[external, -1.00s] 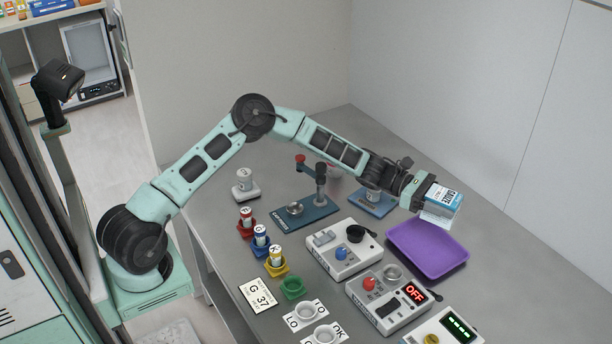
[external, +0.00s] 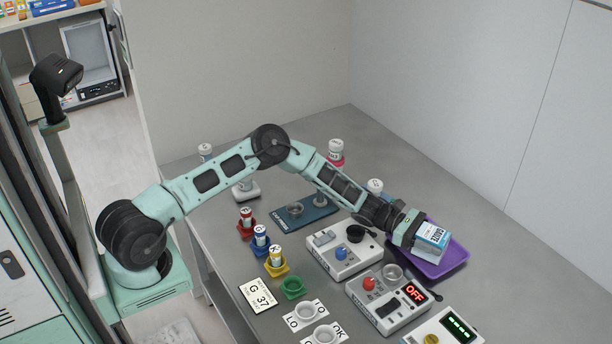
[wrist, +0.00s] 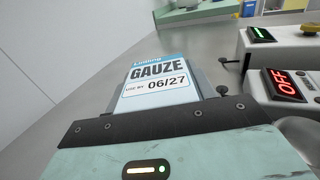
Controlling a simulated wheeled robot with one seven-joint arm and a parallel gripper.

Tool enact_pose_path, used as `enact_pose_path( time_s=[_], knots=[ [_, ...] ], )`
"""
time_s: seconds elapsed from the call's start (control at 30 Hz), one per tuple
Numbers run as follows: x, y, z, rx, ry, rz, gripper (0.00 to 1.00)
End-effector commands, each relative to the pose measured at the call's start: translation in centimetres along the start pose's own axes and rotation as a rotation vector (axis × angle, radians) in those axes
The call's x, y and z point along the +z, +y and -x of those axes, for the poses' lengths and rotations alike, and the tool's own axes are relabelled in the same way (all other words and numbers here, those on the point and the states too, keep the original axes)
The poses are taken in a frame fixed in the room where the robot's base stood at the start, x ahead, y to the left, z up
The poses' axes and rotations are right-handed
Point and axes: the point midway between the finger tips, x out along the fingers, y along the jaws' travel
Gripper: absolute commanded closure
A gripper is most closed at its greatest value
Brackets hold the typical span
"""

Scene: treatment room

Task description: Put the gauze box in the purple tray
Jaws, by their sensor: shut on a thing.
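The gauze box (external: 431,238) is blue and white; its label reads GAUZE and 06/27 in the wrist view (wrist: 160,82). My gripper (external: 412,232) is shut on it and holds it over the purple tray (external: 456,256). The box overlaps the tray's inside in the external view. I cannot tell whether it touches the tray floor. My gripper body hides the tray's left part, and the fingertips are mostly hidden behind the box.
A device with a red OFF display (external: 414,293) and one with a blue knob (external: 341,253) stand left of the tray. A device with a green display (external: 457,326) is in front. Coloured cups with bottles stand further left. The table right of the tray is clear.

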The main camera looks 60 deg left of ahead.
Motion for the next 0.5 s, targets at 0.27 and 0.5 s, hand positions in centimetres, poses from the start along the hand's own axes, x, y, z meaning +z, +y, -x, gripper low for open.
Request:
enact_pose_path(
  time_s=[0.27,0.5],
  knots=[
    [-0.35,0.01,-0.01,0.000,-0.001,-0.001,0.69],
    [-1.11,0.03,0.01,0.000,-0.001,-0.001,0.69]
  ],
)
